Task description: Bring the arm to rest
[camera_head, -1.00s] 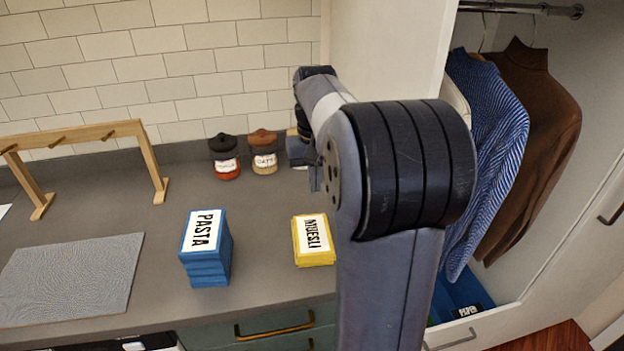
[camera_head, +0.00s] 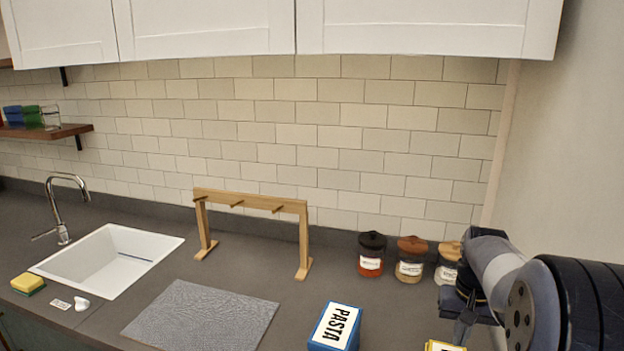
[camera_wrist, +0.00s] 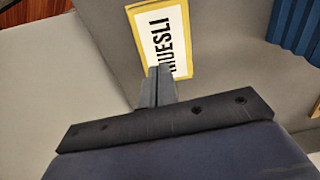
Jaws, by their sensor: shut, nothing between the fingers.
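My arm stands at the right edge of the head view, its bent wrist part over the counter near the jars. My gripper (camera_wrist: 159,86) shows in the wrist view with its two fingers together and nothing between them. It points at the yellow muesli box (camera_wrist: 172,20), whose white label lies just beyond the fingertips in the picture. I cannot tell the exact gap. In the head view only the top of the muesli box (camera_head: 444,346) shows at the bottom edge, and the fingertips are not clear there.
Three lidded jars (camera_head: 409,260) stand near the wall, close to my arm. A blue pasta box (camera_head: 336,326) is left of the muesli box. A wooden rack (camera_head: 250,203), a grey mat (camera_head: 200,318) and a sink (camera_head: 107,258) lie further left. White cupboards (camera_head: 430,25) hang above.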

